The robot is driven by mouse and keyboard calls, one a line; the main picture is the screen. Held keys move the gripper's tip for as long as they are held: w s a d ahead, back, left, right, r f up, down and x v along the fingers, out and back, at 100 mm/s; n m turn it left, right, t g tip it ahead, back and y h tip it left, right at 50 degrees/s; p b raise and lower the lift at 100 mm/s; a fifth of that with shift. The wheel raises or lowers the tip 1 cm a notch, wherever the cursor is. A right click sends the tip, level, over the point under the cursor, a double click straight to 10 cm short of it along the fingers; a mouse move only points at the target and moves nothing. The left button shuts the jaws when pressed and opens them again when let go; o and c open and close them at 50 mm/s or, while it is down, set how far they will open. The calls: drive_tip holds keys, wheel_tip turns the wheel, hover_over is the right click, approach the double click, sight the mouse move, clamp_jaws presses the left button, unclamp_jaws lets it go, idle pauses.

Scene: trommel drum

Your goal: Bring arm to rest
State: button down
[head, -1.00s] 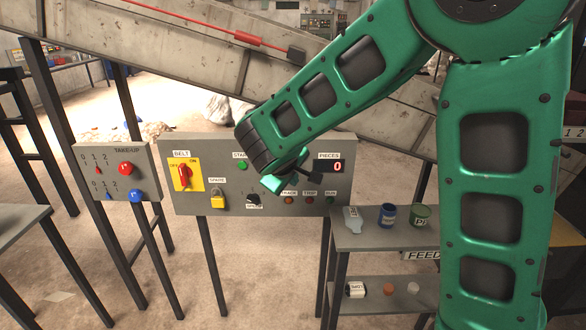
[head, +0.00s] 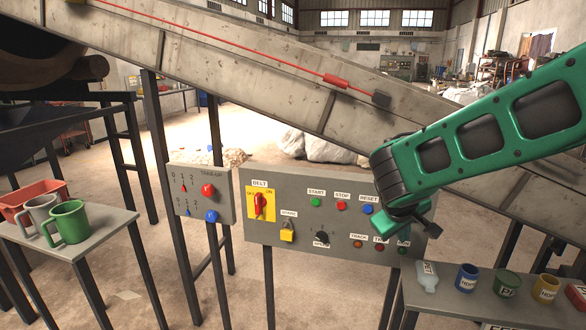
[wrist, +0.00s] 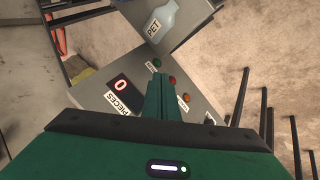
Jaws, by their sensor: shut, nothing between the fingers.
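My green arm comes in from the right in the head view and ends in front of the right part of the grey control panel (head: 275,232). Behind the fingers are the red number display (wrist: 121,86) and the labelled panel lights. In the head view the arm covers the PIECES display. I cannot tell how far the fingers are from the panel.
A shelf (head: 423,297) with a bottle (head: 427,276) and several labelled cups stands below my arm. A table (head: 98,232) with a green mug (head: 69,222) stands at the left. The sloping conveyor (head: 235,62) runs behind. The take-up box (head: 203,196) is left of the panel.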

drive_tip(key=s+d+m+g+y, duration=0.1)
drive_tip(key=s+d+m+g, duration=0.15)
drive_tip(key=s+d, duration=0.5)
drive_tip(key=s+d+m+g+y, duration=0.15)
drive_tip(key=s+d+m, duration=0.25)
drive_tip(key=s, duration=0.6)
drive_tip(key=s+a+m+g+y, duration=0.1)
drive_tip(key=s+m+y, duration=0.1)
drive_tip(key=s, duration=1.2)
drive_tip(key=shift+s+f+m+g, duration=0.2)
drive_tip(key=shift+s+m+g, duration=0.2)
drive_tip(key=shift+m, duration=0.35)
drive_tip(key=shift+w+f, duration=0.25)
drive_tip(key=shift+w, duration=0.35)
